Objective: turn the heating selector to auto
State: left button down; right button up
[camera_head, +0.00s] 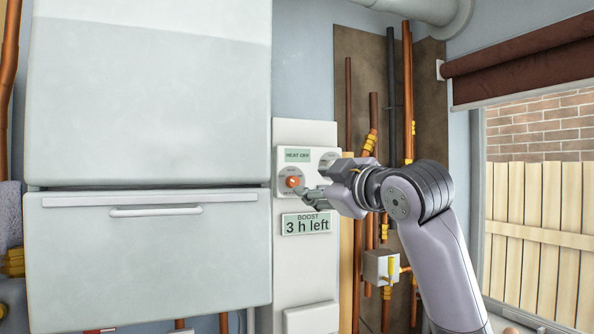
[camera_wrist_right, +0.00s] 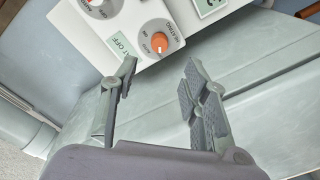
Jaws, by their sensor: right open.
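My right gripper (camera_head: 309,192) is just right of the knob in the head view. In the wrist view its two fingers (camera_wrist_right: 160,80) are spread, with nothing between them, and the knob lies beyond the tips, apparently untouched. My left gripper is out of view.
A second dial (camera_head: 329,160) stands at the panel's upper right, partly behind my arm. A large pale cabinet front with a drawer (camera_head: 150,255) fills the left. Copper pipes (camera_head: 408,90) run behind my right arm.

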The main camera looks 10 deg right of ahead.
aim_at(295, 182)
jog(key=p+x, duration=0.1)
jog(key=x, duration=0.2)
jog(key=p+x, duration=0.2)
jog(key=x, duration=0.1)
jog(key=shift+w+r, duration=0.2)
jog(key=shift+w, duration=0.15)
jog(key=shift+w+a+p, duration=0.1)
jog(key=shift+w+p, duration=0.2)
jog(key=shift+w, duration=0.05)
jog(key=shift+w+a+f, duration=0.15)
jog(key=shift+w, duration=0.4)
jog(key=c, duration=0.5)
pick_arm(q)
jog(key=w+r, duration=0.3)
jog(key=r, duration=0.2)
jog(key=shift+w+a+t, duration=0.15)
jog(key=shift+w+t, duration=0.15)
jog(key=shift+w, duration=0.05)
pick_arm(e)
grip_shut()
